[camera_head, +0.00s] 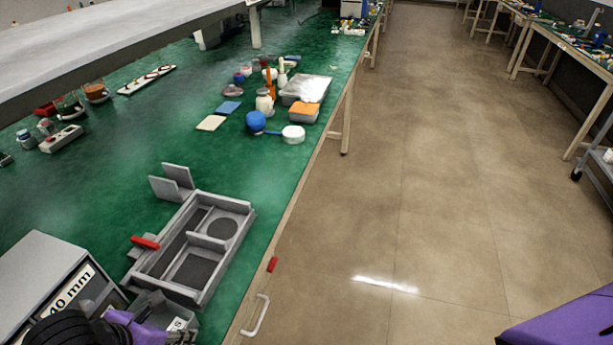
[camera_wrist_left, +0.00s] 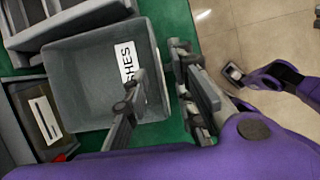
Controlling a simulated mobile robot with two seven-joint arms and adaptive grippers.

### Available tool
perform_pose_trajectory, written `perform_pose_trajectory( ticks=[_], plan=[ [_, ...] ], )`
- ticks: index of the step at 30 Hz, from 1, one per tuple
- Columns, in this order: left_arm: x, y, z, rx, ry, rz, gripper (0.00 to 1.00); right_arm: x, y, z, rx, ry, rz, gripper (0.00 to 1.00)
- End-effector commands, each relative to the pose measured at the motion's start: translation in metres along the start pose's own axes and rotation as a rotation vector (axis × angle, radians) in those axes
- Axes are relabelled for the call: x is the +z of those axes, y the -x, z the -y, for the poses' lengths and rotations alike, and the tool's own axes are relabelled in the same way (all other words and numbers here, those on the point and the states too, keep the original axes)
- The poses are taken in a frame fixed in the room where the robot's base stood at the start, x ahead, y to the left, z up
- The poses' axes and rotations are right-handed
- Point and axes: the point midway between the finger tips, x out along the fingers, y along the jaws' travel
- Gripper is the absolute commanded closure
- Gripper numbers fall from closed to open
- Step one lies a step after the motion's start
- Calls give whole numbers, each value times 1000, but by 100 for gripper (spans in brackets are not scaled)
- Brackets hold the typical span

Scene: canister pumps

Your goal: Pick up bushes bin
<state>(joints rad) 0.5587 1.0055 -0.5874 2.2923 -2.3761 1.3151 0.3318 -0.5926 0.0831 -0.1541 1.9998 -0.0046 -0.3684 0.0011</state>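The bushes bin is a grey open box with a white label, of which "SHES" is readable. It fills the upper left of the left wrist view (camera_wrist_left: 85,75) and shows partly at the lower left of the head view (camera_head: 150,303). It looks empty. My left gripper (camera_wrist_left: 160,68) is open, with one finger over the bin's inside and the other outside its labelled wall. I cannot tell whether either finger touches the wall. In the head view, my left arm hides part of the bin. My right gripper (camera_wrist_left: 236,73) shows small at the right, over the floor; its fingers are unclear.
A grey divided fixture (camera_head: 228,208) stands beyond the bin on the green table. A grey box labelled "40 mm" (camera_head: 62,285) is left of the bin. A white handle (camera_head: 256,315) and a red piece (camera_head: 272,264) are at the table's right edge. Open floor lies right.

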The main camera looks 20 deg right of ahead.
Motion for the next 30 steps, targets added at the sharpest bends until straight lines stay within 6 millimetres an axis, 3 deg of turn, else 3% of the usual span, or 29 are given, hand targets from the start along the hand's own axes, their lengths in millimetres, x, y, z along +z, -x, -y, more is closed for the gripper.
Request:
perform_pose_trajectory(
  ticks=[5, 12, 18, 30],
  plan=[
    [1, -19, 0, -1, 0, 1, 76, -4, -1, 2, -1, -7, -7, 100],
    [1, -20, 0, 0, -1, 2, 76, -4, -1, 3, -1, -8, -7, 100],
    [1, -20, 0, -1, -1, 2, 100, -4, -1, 3, -2, -8, -7, 100],
    [1, -20, 0, 0, -1, 2, 100, -3, -1, 3, -2, -8, -6, 100]
  ],
)
